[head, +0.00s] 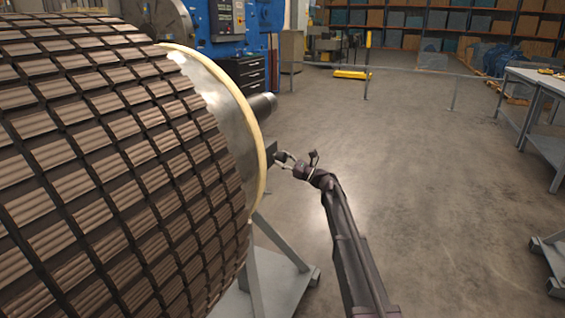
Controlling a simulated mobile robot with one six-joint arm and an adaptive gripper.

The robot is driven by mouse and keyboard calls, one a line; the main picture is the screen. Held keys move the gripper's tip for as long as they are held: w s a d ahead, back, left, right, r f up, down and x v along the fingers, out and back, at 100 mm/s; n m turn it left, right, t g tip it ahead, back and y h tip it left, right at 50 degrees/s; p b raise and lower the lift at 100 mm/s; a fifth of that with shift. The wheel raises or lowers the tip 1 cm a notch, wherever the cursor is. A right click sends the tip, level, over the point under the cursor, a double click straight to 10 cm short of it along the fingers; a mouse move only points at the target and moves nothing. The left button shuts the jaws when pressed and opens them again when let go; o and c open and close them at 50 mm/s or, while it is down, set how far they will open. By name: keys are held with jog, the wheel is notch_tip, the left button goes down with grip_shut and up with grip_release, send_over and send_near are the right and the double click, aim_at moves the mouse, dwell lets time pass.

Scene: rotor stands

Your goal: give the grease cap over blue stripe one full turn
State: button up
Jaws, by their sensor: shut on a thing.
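A large rotor (110,150) with brown slotted segments fills the left side. Its pale end ring (259,150) faces right, and a grey shaft (262,105) sticks out of that end. A dark block (267,150) shows just beyond the ring, below the shaft. My gripper (283,159) is at the right side of this block, its fingers pointing left toward it. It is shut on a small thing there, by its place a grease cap. The cap itself is too small and covered to make out. No blue stripe can be seen in this view.
A grey stand (270,275) carries the rotor, its foot reaching right below my arm. A workbench (541,90) stands at the right, with a low grey stand (552,258) in front. A railing (410,70) crosses behind. The floor between is clear.

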jog(key=m+t, duration=0.2)
jog(key=m, duration=0.2)
jog(key=m+t+h, duration=0.1)
jog(key=m+t, duration=0.1)
jog(key=m, duration=0.2)
jog(key=shift+s+a+r+h, duration=0.1)
jog(key=shift+h, duration=0.2)
jog(key=m+t+h, duration=0.1)
jog(key=m, duration=0.2)
jog(key=m+t+h+p, duration=0.1)
jog(key=m, duration=0.2)
jog(key=shift+r+m+t, duration=0.1)
jog(key=shift+m+t, duration=0.2)
jog(key=shift+m, duration=0.1)
jog(key=m+h+p, duration=0.1)
jog(key=m, duration=0.2)
jog(key=m+t+h+p, duration=0.1)
jog(key=m+h+p, duration=0.1)
jog(key=m, duration=0.2)
jog(key=shift+s+r, duration=0.1)
jog(key=shift+m+g+h+p, duration=0.3)
jog(key=shift+m+h+p, duration=0.4)
jog(key=shift+m+p, duration=0.9)
jog(key=shift+m+b, duration=0.3)
jog(key=shift+m, duration=0.1)
jog(key=shift+s, duration=0.1)
jog(key=o, duration=1.2)
jog(key=shift+c, duration=0.2)
jog(key=shift+f+n+b, duration=0.25)
jog(key=shift+n+b, duration=0.25)
